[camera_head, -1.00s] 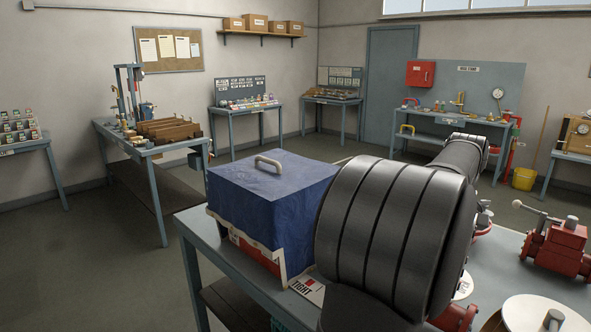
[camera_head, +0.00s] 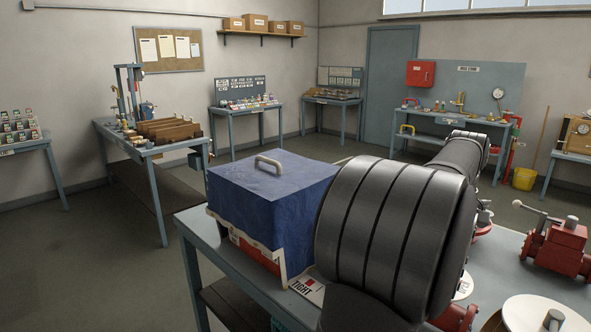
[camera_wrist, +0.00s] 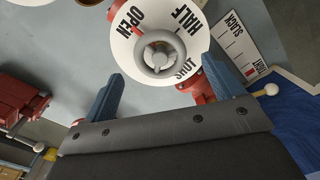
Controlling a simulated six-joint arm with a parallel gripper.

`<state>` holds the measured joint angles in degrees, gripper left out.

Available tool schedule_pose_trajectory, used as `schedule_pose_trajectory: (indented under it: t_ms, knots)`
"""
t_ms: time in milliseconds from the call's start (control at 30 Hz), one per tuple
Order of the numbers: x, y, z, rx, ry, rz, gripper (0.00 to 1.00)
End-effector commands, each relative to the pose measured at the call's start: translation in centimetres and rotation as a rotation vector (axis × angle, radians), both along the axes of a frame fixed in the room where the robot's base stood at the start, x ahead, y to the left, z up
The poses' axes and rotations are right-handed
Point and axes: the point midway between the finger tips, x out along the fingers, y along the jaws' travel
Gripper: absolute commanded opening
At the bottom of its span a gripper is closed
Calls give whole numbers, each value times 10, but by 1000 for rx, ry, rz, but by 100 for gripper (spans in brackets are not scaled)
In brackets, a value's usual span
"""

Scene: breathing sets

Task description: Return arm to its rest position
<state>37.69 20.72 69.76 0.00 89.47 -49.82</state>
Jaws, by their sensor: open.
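My gripper (camera_wrist: 163,72) shows in the wrist view with its two blue-grey fingers spread wide and nothing between them. Beyond the fingertips is a white dial (camera_wrist: 124,52) marked OPEN, HALF and SHUT, with a round grey handwheel (camera_wrist: 160,55) at its middle. The fingers look apart from the wheel, though the gap is hard to judge. In the head view my dark arm fills the right of centre and reaches over the bench; it hides the gripper and most of the dial.
A blue-covered box (camera_head: 270,200) with a handle stands on the bench, close left of my arm. A SLACK/TIGHT card (camera_wrist: 234,42) lies beside the dial. A red valve (camera_head: 562,246) and a round white lid (camera_head: 530,315) stand to the right.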

Motion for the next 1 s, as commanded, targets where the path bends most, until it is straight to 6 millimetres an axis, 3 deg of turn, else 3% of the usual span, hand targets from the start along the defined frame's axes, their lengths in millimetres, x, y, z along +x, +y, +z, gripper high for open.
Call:
schedule_pose_trajectory:
  t_ms: [400, 800, 1000]
  knots:
    - [1, -1, 84, -2, -4, 1, 86]
    - [0, 0, 142, -3, -3, 1, 86]
    - [-1, 1, 114, 2, 2, 1, 86]
